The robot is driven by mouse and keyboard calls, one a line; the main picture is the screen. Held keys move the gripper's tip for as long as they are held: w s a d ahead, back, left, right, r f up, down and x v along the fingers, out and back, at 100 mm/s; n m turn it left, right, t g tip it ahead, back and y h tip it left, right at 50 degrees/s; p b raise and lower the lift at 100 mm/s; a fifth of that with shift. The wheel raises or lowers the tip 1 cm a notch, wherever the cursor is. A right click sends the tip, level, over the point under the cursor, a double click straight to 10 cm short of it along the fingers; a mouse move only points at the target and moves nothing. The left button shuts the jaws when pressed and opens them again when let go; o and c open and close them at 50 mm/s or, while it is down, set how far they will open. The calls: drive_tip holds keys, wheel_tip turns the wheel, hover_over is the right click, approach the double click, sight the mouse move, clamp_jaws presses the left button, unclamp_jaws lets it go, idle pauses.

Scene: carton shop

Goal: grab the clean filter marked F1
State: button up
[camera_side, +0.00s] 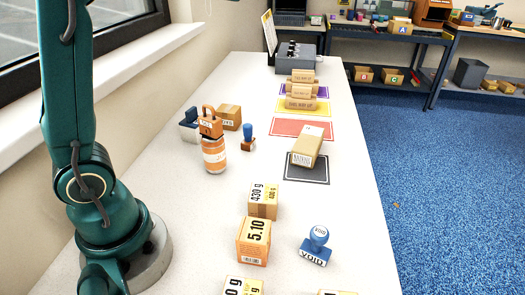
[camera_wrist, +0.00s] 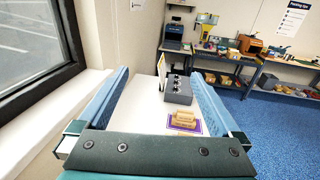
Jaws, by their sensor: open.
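I cannot make out a filter marked F1 in either view. My gripper (camera_wrist: 159,72) shows in the wrist view with its two blue fingers wide apart and nothing between them. It points along the white table towards a grey box with dark knobs (camera_wrist: 178,92). In the side view my gripper is out of the picture; only my green arm shows at the left.
Cartons marked 5.10 (camera_side: 254,241) and 430 g (camera_side: 263,201), a blue VOID stamp (camera_side: 316,246) and an orange-and-white bottle (camera_side: 214,154) stand on the table (camera_side: 345,215). A carton (camera_side: 307,146) lies over the black mat (camera_side: 306,175). Shelves (camera_side: 380,45) stand beyond.

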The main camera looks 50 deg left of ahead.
drive_tip(key=s+a+f+n+g, duration=0.1)
drive_tip(key=a+f+n+g, duration=0.3)
drive_tip(key=f+n+g, duration=0.4)
drive_tip(key=n+g+h, duration=0.2)
drive_tip(key=n+g, duration=0.4)
drive_tip(key=g, duration=0.2)
approach(195, 120)
wheel_tip(195, 120, up, 9)
drive_tip(key=w, duration=0.3)
wheel_tip(195, 120, down, 9)
drive_tip(key=s+g, duration=0.2)
drive_tip(key=shift+m+h, duration=0.3)
drive_tip(key=shift+h, duration=0.1)
drive_tip(key=x, duration=0.6)
drive_tip(key=shift+s, duration=0.15)
drive_tip(key=shift+w+x, duration=0.15)
drive_tip(key=shift+x, duration=1.15)
drive_tip(key=shift+w+x, duration=0.15)
drive_tip(key=shift+x, duration=1.1)
drive_tip(key=shift+a+f, duration=0.1)
drive_tip(key=shift+a, duration=0.05)
drive_tip(key=c, duration=1.4)
drive_tip(key=shift+o, duration=0.2)
